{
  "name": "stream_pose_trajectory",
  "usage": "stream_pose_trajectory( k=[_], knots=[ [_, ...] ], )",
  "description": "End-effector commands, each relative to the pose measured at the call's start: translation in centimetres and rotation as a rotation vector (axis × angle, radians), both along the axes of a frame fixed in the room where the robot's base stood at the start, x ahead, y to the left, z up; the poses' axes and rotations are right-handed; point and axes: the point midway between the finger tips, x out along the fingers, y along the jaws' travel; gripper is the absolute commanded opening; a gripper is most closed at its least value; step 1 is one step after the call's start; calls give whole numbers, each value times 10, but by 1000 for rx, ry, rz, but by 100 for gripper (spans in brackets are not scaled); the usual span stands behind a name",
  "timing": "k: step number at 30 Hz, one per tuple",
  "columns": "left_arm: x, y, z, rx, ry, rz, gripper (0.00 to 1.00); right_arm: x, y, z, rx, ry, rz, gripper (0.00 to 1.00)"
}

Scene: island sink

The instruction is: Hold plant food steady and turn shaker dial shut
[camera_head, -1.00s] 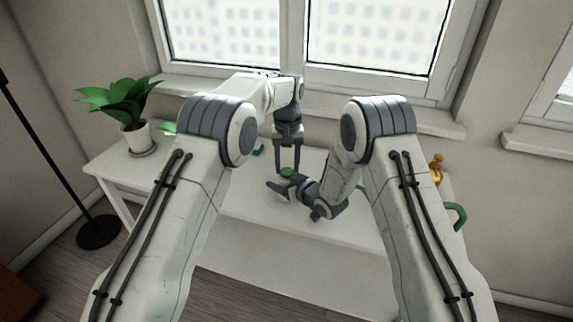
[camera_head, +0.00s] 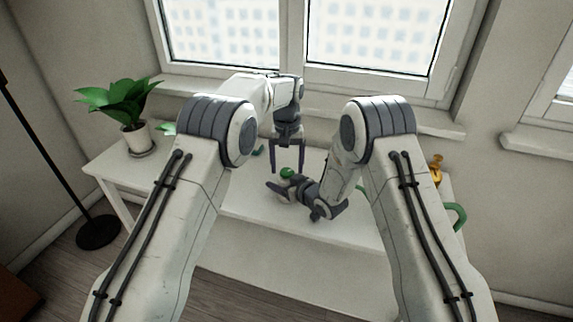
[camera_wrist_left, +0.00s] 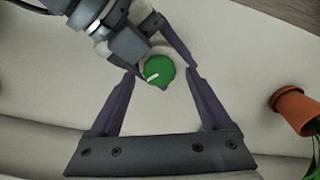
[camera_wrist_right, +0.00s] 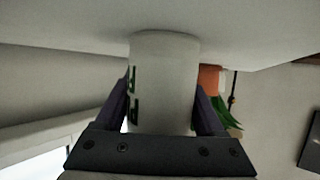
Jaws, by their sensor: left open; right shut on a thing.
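The plant food shaker is a pale cylinder with dark green marks on its side, seen in the right wrist view (camera_wrist_right: 165,85). Its green dial (camera_head: 287,172) is on top, with a white pointer mark that shows in the left wrist view (camera_wrist_left: 159,69). My right gripper (camera_head: 280,190) is shut around the shaker's body from the side, with one finger on each side. My left gripper (camera_head: 287,170) points down from above. Its fingers (camera_wrist_left: 162,70) are spread apart on either side of the dial, with a gap to it. Most of the shaker's body is hidden in the head view.
A white table (camera_head: 240,205) carries everything. A potted plant (camera_head: 134,135) stands at its left end. A brass-coloured thing (camera_head: 436,172) and a green loop (camera_head: 456,216) are at the right end. A terracotta pot (camera_wrist_left: 293,108) shows in the left wrist view.

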Motion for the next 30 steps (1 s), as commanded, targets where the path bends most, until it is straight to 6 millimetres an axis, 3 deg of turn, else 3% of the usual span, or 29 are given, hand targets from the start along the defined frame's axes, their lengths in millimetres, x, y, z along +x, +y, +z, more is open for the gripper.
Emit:
stream_pose_trajectory(
  k=[4, 8, 18, 30],
  knots=[
    [0, 0, 5, -1, -1, 0, 81, 0, 0, 0, 1, -1, 0, 8],
    [1, 0, 23, -1, -4, 1, 81, 0, 0, 1, 1, -1, 0, 8],
    [1, 0, 95, -1, -3, 0, 81, 0, 0, 0, 1, -1, 0, 8],
    [0, 0, 120, 0, 0, 0, 81, 0, 0, 1, 1, -2, 0, 8]
  ],
)
